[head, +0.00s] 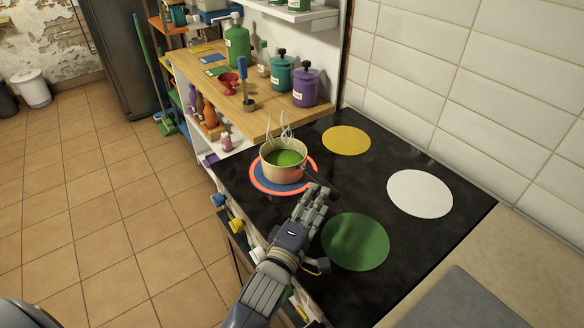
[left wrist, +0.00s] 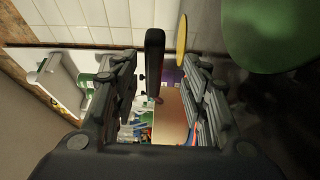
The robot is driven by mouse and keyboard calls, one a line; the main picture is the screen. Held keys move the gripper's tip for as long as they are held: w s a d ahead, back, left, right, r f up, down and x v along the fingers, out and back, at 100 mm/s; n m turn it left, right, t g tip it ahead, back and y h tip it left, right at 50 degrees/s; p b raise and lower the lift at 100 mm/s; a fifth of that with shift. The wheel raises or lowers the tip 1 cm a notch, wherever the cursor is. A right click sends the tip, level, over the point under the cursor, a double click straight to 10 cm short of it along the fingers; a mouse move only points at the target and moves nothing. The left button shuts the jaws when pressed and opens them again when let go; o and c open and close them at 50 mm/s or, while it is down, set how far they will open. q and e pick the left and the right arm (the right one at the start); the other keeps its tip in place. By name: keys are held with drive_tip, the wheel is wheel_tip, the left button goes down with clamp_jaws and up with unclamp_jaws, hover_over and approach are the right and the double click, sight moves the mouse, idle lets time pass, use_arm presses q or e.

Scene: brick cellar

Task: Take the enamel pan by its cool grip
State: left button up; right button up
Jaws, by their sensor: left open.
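The cream enamel pan (head: 270,169) holds green liquid (head: 286,157) and gives off steam. It stands on a blue disc with a glowing orange-red ring (head: 259,185) on the black hob. Its dark handle points right and toward me, partly hidden by my gripper in the head view. My left gripper (head: 316,194) is open at the handle. In the left wrist view the black handle (left wrist: 154,62) shows between the spread fingers of the gripper (left wrist: 155,78), with a gap on each side. The cream pan wall (left wrist: 171,118) shows beyond it. I cannot tell whether a finger touches the handle.
Yellow (head: 346,140), white (head: 420,193) and green (head: 355,242) discs lie on the hob (head: 400,265). A wooden shelf top (head: 215,85) with jars and bottles stands behind the pan. White tiles (head: 480,70) wall off the right. Knobs line the hob's left front.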

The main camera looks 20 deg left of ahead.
sight(325, 184)
use_arm(q)
drive_tip(key=w, duration=0.1)
drive_tip(key=w+p, duration=0.1)
drive_tip(key=w+r, duration=0.1)
drive_tip(key=w, duration=0.1)
drive_tip(key=shift+d, duration=0.25)
drive_tip(key=shift+w+f+p, duration=0.1)
drive_tip(key=shift+w+p, duration=0.2)
drive_tip(key=shift+w, duration=0.1)
drive_tip(key=shift+w+f, duration=0.1)
drive_tip(key=shift+w, duration=0.1)
drive_tip(key=shift+c, duration=1)
clamp_jaws()
drive_tip(key=shift+r, duration=0.2)
use_arm(e)
drive_tip(key=shift+w+d+r, duration=0.15)
drive_tip(key=shift+w+r, duration=0.35)
drive_tip(key=shift+w+d+r, duration=0.15)
drive_tip(key=shift+w+r, duration=0.3)
drive_tip(key=shift+w, duration=0.05)
